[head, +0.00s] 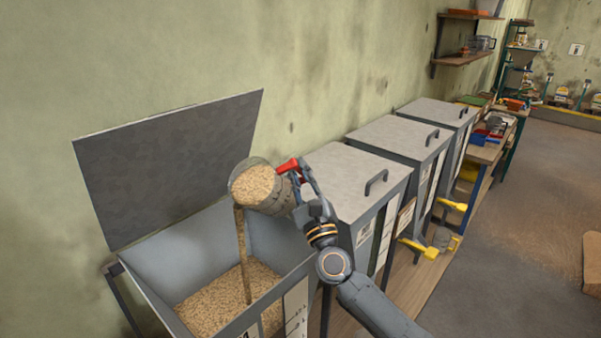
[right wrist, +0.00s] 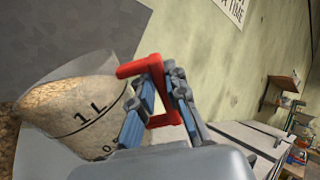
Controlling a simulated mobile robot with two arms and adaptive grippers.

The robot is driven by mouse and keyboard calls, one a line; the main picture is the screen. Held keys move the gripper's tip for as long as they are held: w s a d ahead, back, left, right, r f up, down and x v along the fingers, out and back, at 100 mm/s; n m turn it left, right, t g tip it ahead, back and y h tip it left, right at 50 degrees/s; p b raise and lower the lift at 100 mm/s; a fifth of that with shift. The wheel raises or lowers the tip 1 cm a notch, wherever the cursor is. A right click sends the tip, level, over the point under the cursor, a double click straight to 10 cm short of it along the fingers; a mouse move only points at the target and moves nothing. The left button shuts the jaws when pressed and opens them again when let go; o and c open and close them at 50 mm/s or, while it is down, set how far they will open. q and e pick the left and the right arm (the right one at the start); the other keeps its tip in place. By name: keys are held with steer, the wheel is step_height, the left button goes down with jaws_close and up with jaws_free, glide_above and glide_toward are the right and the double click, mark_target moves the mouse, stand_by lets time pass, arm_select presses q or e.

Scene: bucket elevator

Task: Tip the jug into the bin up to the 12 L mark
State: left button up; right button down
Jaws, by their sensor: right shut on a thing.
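The clear jug (head: 264,187) is full of tan pellets or grain and tilted to the left over the open bin. A stream of grain (head: 242,250) falls from its lip into the bin (head: 190,250), where a layer of grain (head: 225,298) covers the bottom. My right gripper (head: 302,174) is shut on the jug's red handle (head: 288,166). In the right wrist view the gripper (right wrist: 160,105) holds the red handle (right wrist: 152,70), and the jug (right wrist: 80,115) shows a 1 L mark. The bin's 12 L mark cannot be read. My left gripper is not in view.
The bin's grey lid (head: 170,165) stands open against the wall. Several closed bins with handled lids (head: 345,175) stand in a row to the right, with yellow chutes (head: 420,248) in front. A wooden shelf (head: 465,58) hangs on the wall. Open floor (head: 510,240) lies at right.

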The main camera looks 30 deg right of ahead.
steer(key=shift+s+a+r+n+t+y+b, duration=0.15)
steer(key=shift+n+t+y+b, duration=0.1)
steer(key=shift+n+b, duration=0.25)
steer(key=shift+s+a+r+n+t+y+b, duration=0.15)
steer(key=shift+n+t+b, duration=0.1)
steer(key=shift+n+b, duration=0.25)
steer(key=shift+s+a+f+n+t+y+b, duration=0.15)
steer(key=shift+a+n+t+y+b, duration=0.1)
steer(key=shift+n+y+b, duration=0.65)
steer(key=shift+s+a+f+n+t+y+b, duration=0.2)
steer(key=shift+n+y+b, duration=0.25)
steer(key=shift+b, duration=0.85)
steer(key=shift+s+a+f+n+t+y+b, duration=0.15)
steer(key=shift+a+f+n+y+b, duration=0.2)
steer(key=shift+n+y+b, duration=0.75)
steer(key=shift+s+a+f+n+y+b, duration=0.2)
steer(key=shift+a+n+y+b, duration=0.25)
steer(key=shift+n+y+b, duration=0.7)
steer(key=shift+s+a+f+n+t+y+b, duration=0.2)
steer(key=shift+a+n+y+b, duration=0.45)
steer(key=shift+b, duration=0.9)
steer(key=shift+d, duration=0.25)
